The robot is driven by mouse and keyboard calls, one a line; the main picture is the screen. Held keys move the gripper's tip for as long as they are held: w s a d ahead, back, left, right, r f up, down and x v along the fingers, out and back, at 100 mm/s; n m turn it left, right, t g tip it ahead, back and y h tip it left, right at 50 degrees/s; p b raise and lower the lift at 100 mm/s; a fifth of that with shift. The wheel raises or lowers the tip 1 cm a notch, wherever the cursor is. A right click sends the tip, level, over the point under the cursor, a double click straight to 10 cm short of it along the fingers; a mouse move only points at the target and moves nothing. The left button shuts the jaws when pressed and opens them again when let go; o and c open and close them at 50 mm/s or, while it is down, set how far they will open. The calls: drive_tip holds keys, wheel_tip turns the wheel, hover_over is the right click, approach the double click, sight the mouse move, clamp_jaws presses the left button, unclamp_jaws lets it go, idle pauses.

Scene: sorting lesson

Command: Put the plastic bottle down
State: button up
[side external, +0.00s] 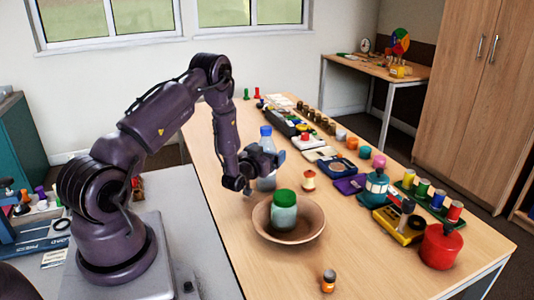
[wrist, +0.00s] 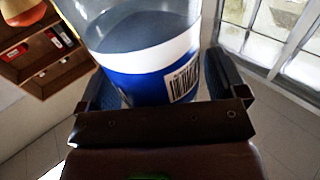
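The plastic bottle (side external: 266,181) is clear with a blue cap and stands upright behind the bowl in the side view. My gripper (side external: 264,164) is at its side, with a finger on either side of it. In the wrist view the bottle (wrist: 140,45) fills the space between the fingers of my gripper (wrist: 160,78), which look shut on its body. Its blue and white label with a barcode shows there. I cannot tell whether its base touches the table (side external: 222,208).
A brown bowl (side external: 262,227) with a green-lidded jar (side external: 284,215) is close in front of the bottle. An apple core (side external: 308,181) stands to the right. Many objects line the table's right side.

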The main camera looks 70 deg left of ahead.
drive_tip(key=v, duration=1.2)
drive_tip(key=w+d+r+m+g+h, duration=0.2)
drive_tip(key=w+d+r+h, duration=0.15)
drive_tip(key=d+r, duration=0.35)
drive_tip(key=w+d+r+m+g+h, duration=0.1)
drive_tip(key=w+d+r+h, duration=0.3)
drive_tip(key=r, duration=0.5)
drive_tip(key=s+d+r+m+g+h, duration=0.1)
drive_tip(key=s+d+r+m+g, duration=0.1)
drive_tip(key=s+d, duration=0.5)
drive_tip(key=s+d+r+m+g+h, duration=0.2)
drive_tip(key=s+d+r, duration=0.5)
drive_tip(key=s, duration=0.4)
drive_tip(key=shift+r+g, duration=0.25)
drive_tip(key=shift+g, duration=0.65)
